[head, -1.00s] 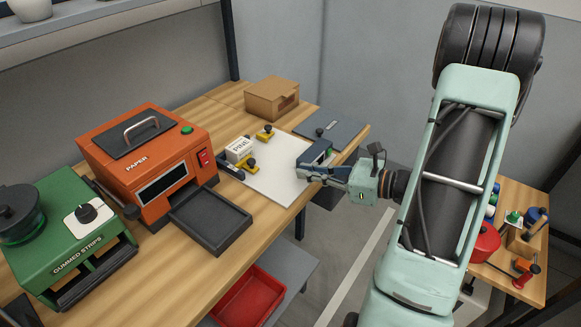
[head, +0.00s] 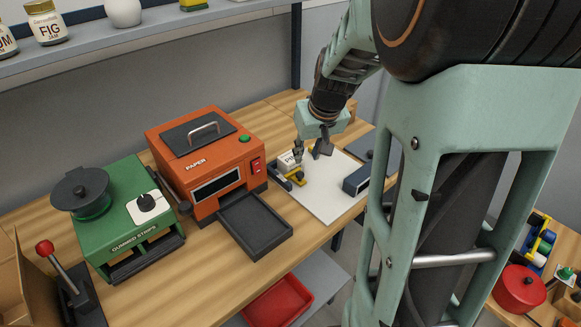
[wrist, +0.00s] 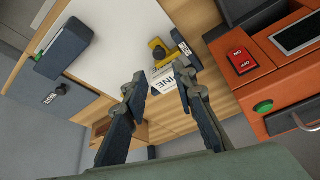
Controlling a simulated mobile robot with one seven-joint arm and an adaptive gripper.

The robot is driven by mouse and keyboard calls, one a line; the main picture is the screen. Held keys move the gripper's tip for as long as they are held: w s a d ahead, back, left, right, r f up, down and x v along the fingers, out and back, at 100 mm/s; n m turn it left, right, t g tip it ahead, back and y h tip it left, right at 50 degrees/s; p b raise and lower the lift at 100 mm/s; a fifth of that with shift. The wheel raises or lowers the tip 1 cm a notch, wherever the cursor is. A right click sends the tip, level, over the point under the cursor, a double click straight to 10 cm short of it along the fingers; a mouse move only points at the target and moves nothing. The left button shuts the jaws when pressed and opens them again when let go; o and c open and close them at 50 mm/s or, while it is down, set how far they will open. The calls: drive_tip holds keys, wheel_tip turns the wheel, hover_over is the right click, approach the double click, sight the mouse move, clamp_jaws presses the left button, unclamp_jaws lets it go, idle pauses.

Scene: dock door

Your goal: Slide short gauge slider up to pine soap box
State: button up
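The white pine soap box (head: 289,161) stands on a white board (head: 322,197) and also shows in the wrist view (wrist: 162,76). A yellow slider (head: 297,180) with a dark knob sits at the box's near side; it also shows in the wrist view (wrist: 157,47). I cannot tell whether this is the short gauge slider; the second yellow slider is not clearly seen. My gripper (head: 311,151) points down above the far side of the box. In the wrist view my gripper (wrist: 160,82) has its fingers apart, with the box seen between and beyond them.
The orange paper machine (head: 205,165) and its dark tray (head: 256,224) stand left of the board. A dark blue block (head: 357,180) lies at the board's right side. A dark rail (head: 281,181) runs along its left edge. A green gummed-strips machine (head: 125,220) stands farther left.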

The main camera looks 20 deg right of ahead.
sight(300, 174)
drive_tip(key=x, duration=1)
drive_tip(key=shift+w+f, duration=0.25)
clamp_jaws()
